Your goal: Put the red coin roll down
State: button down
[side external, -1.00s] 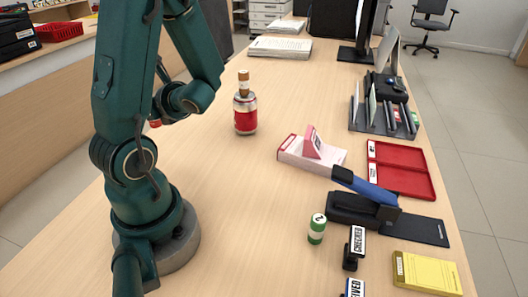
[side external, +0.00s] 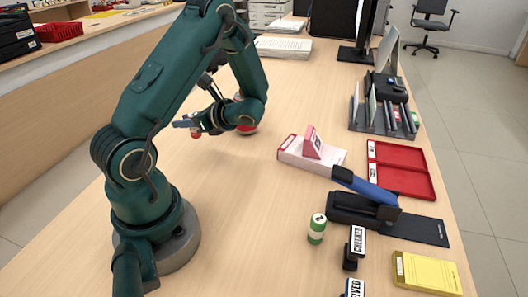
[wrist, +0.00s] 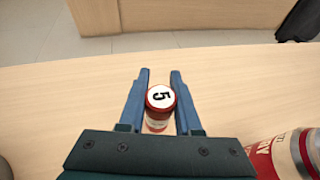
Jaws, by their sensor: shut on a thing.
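The red coin roll (wrist: 159,99) stands upright between my fingers in the wrist view, its white top marked 5. My gripper (wrist: 160,84) is shut on it, one blue finger on each side. In the side view my gripper (side external: 190,122) is low over the left part of the counter, and a little red of the roll (side external: 196,135) shows under it. I cannot tell whether the roll's base touches the counter.
A red and white can (wrist: 289,156) stands close by; my arm mostly hides it in the side view (side external: 246,129).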

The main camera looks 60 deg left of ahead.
aim_at(194, 147)
jog(key=shift+w+f, duration=0.35)
jog(key=shift+f, duration=1.9)
jog(key=shift+f, duration=0.1)
jog(key=c, duration=0.6)
grip_release()
